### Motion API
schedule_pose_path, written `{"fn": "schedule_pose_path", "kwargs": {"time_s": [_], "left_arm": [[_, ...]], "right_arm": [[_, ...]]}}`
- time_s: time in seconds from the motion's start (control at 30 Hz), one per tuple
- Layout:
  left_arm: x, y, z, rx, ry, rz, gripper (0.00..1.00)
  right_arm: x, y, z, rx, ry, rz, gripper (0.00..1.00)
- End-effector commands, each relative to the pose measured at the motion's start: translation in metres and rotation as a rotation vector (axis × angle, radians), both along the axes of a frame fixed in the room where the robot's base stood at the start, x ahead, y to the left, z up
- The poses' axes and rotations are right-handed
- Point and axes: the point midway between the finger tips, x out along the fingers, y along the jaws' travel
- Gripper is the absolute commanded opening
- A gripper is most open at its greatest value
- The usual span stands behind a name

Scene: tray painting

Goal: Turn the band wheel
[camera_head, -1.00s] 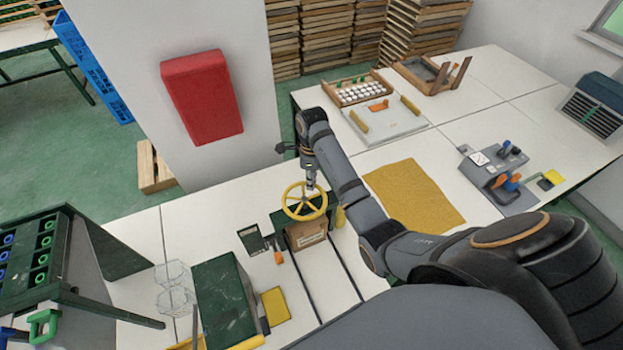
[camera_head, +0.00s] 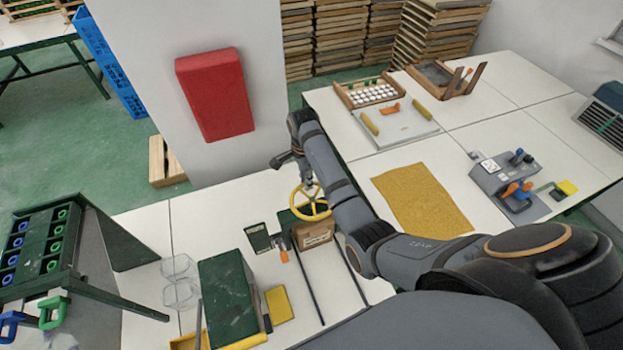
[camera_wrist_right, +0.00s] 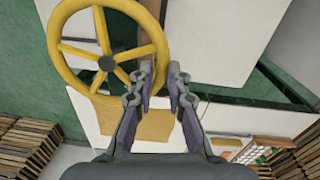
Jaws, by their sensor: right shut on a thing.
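The yellow band wheel (camera_head: 296,208) has spokes and sits on top of a box-like stand with a brown front (camera_head: 312,236) on the white table. My right arm hides part of the wheel in the head view. My right gripper (camera_head: 307,184) comes down on the wheel from above. In the right wrist view the wheel (camera_wrist_right: 68,51) fills the upper left, and the two fingers of my right gripper (camera_wrist_right: 162,72) are at its right-hand rim. They are shut on the rim. My left gripper does not show.
A dark green block (camera_head: 226,290) and clear hexagonal cups (camera_head: 178,280) stand left of the wheel. A yellow cloth (camera_head: 422,198) lies to the right. A grey device with levers (camera_head: 505,180) stands farther right. A red box (camera_head: 215,95) hangs on the pillar behind.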

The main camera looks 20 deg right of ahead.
Motion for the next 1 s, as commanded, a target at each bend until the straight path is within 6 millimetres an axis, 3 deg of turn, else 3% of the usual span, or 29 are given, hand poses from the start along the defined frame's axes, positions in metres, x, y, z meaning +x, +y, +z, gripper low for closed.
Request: {"fn": "schedule_pose_path", "kwargs": {"time_s": [0.6, 1.0], "left_arm": [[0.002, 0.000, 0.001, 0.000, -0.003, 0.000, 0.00], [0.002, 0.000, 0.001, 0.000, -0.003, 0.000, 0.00]], "right_arm": [[0.000, 0.034, 0.006, -0.004, -0.017, 0.576, 0.00], [-0.009, 0.047, 0.006, -0.006, -0.017, 0.851, 0.00]]}}
